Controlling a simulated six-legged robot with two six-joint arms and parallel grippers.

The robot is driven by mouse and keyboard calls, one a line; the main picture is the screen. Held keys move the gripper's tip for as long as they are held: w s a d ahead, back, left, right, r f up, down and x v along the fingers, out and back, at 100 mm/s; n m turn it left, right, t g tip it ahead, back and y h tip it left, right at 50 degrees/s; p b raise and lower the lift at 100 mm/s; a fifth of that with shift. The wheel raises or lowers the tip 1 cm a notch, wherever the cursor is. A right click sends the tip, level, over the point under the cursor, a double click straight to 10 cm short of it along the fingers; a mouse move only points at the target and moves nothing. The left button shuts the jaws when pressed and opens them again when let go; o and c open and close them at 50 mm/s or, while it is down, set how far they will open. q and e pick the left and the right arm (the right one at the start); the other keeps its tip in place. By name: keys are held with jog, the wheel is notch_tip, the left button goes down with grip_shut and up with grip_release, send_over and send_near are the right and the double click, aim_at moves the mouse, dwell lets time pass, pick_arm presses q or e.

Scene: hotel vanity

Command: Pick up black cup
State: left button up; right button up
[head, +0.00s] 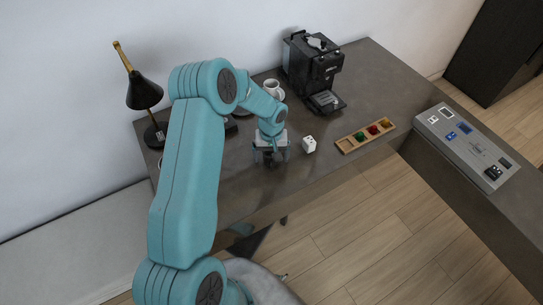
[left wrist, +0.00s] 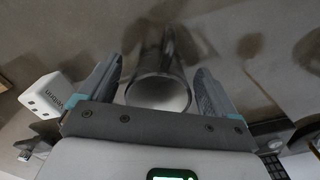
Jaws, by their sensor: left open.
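My left gripper (head: 271,157) is low over the dark vanity top (head: 240,180) in the head view. In the left wrist view its two fingers (left wrist: 158,70) are apart, one on each side of a dark, shiny round cup (left wrist: 155,58). The cup's open rim faces the camera, and its inside looks pale grey. Small gaps seem to show between the cup and the fingers. In the head view the gripper covers most of the cup, and I cannot make it out clearly. My right gripper is not in view.
A white charger cube (head: 309,145) stands just right of the gripper and shows in the left wrist view (left wrist: 48,97). A wooden tray (head: 346,146) with coloured items lies farther right. A coffee machine (head: 306,65), white cup (head: 273,87) and black lamp (head: 143,92) stand behind.

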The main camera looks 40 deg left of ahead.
pick_arm(q)
jog(key=shift+f, duration=0.4)
jog(key=c, duration=1.1)
jog(key=shift+w, duration=0.1)
